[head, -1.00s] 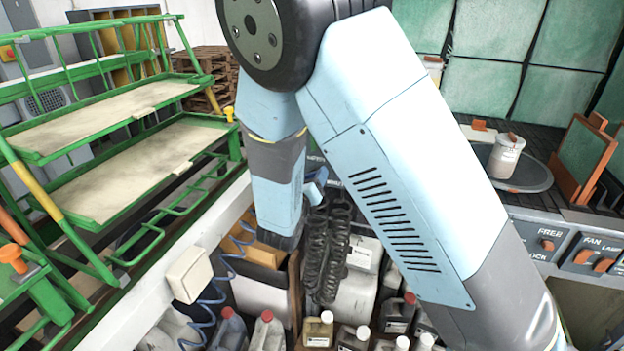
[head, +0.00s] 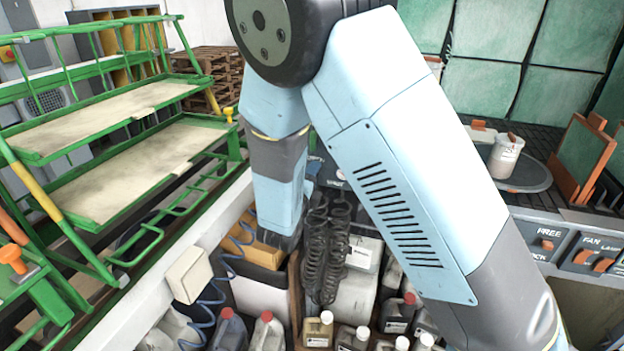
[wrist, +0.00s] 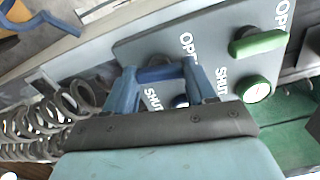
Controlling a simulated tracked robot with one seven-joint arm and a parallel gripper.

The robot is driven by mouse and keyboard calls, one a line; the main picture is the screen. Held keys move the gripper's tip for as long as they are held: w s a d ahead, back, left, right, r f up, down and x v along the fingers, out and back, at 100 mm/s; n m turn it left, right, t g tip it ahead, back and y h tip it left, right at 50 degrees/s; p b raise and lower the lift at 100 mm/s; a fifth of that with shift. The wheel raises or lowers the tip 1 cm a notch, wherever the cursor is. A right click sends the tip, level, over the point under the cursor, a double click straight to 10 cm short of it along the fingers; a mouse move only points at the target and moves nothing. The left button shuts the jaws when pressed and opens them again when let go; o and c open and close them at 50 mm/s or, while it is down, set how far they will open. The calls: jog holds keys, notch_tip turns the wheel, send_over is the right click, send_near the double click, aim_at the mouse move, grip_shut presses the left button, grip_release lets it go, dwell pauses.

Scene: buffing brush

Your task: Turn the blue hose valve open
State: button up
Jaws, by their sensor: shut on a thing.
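In the wrist view, the blue valve handle (wrist: 160,73) is a short bar lying across the picture between my gripper's (wrist: 161,80) two blue fingers. The fingers are shut on it, one at each end. The valve sits on a grey panel (wrist: 215,50) with white OPEN lettering above and to the right of the handle and SHUT lettering below it. A small dark blue round part (wrist: 180,101) shows below the handle, partly covered by a finger. In the head view, my arm hides the gripper and valve.
Coiled hose (wrist: 55,110) runs close by on the left. In the head view, several bottles (head: 318,330) and black coiled hoses (head: 325,250) crowd below my arm.

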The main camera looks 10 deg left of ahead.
jog(key=shift+a+f+n, duration=0.1)
jog(key=shift+a+n, duration=0.1)
jog(key=shift+n, duration=0.7)
jog(key=o, duration=0.8)
jog(key=shift+c, duration=0.2)
jog(key=shift+o, duration=1.4)
jog(key=shift+d, duration=0.1)
jog(key=s+a, duration=0.2)
jog(key=s, duration=1.1)
jog(key=shift+s+a, duration=0.3)
jog(key=shift+a, duration=0.05)
jog(key=shift+w, duration=0.1)
